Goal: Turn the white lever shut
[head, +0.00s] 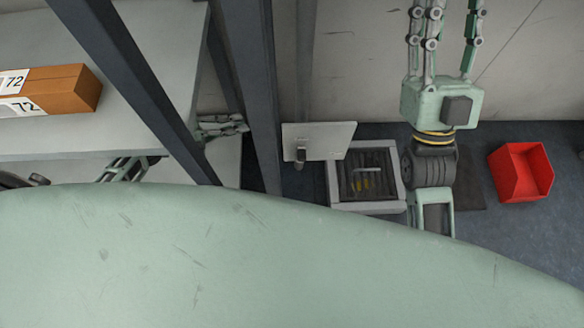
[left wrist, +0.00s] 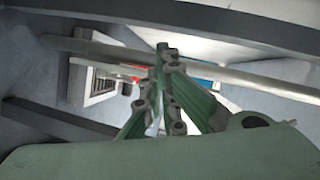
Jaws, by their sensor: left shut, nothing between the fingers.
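I cannot make out the white lever with certainty in either view. My left gripper (head: 222,125) shows in the head view between the dark posts, partly hidden by the front post. It is shut and empty. In the left wrist view its fingertips (left wrist: 166,52) are together in front of a long pale bar (left wrist: 235,80); I cannot tell whether they touch it. My right gripper (head: 447,14) points up at the top of the head view, its fingers spread and their tips cut off. It holds nothing that I can see.
A brown box (head: 60,92) marked 72 lies on the grey shelf (head: 150,120). Dark posts (head: 250,80) flank my left gripper. A white plate (head: 325,133) stands beside a grey-framed box (head: 370,207). A red bin (head: 512,178) is at the right.

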